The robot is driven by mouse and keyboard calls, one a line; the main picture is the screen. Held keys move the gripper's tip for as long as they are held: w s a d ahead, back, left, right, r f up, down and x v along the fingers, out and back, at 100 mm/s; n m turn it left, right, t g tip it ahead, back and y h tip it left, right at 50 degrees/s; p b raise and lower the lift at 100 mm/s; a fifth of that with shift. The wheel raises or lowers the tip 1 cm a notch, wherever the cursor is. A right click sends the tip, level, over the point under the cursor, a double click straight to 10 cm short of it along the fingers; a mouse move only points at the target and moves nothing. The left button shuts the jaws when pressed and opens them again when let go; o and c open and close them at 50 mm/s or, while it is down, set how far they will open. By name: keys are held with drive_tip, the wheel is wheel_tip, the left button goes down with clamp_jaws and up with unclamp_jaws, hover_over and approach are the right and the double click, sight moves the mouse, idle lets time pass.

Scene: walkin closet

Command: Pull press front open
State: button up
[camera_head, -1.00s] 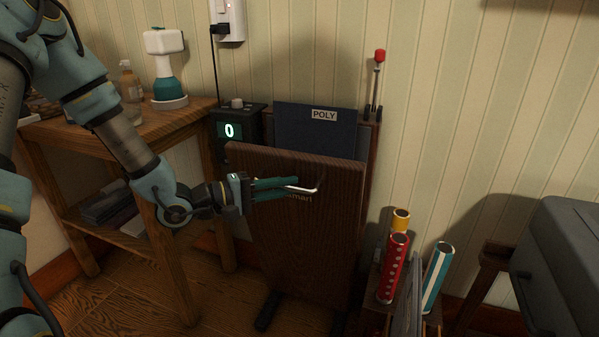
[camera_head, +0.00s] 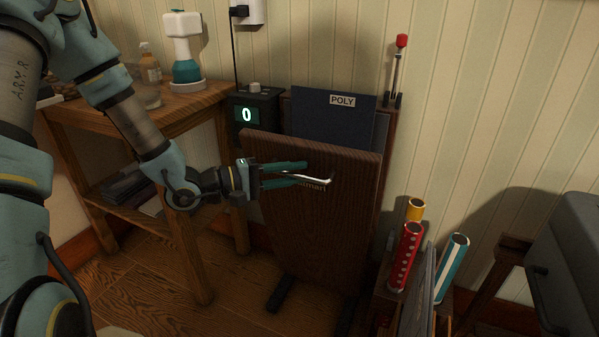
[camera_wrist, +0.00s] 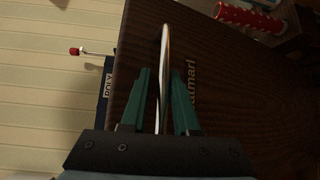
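The press front (camera_head: 320,230) is a dark brown wooden panel that leans out at its top, apart from the back of the press. A dark blue board marked POLY (camera_head: 318,118) stands in the gap behind it. A shiny metal bar handle (camera_head: 318,181) is on the panel near its top; it also shows in the wrist view (camera_wrist: 165,60). My gripper (camera_head: 306,173) reaches in from the left. Its two green fingers (camera_wrist: 160,85) lie on either side of the bar, with gaps showing between bar and fingers. Part of the handle is hidden by the fingers.
A black box with a lit 0 (camera_head: 246,114) stands left of the press. A wooden side table (camera_head: 190,97) with bottles is further left. Rolled tubes (camera_head: 408,255) stand in a rack at the right, close to the panel. A dark grey case (camera_head: 570,260) is far right.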

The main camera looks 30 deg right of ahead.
drive_tip(key=v, duration=0.9)
drive_tip(key=shift+a+p, duration=0.2)
drive_tip(key=shift+p, duration=0.25)
drive_tip(key=shift+w, duration=0.1)
drive_tip(key=shift+c, duration=0.3)
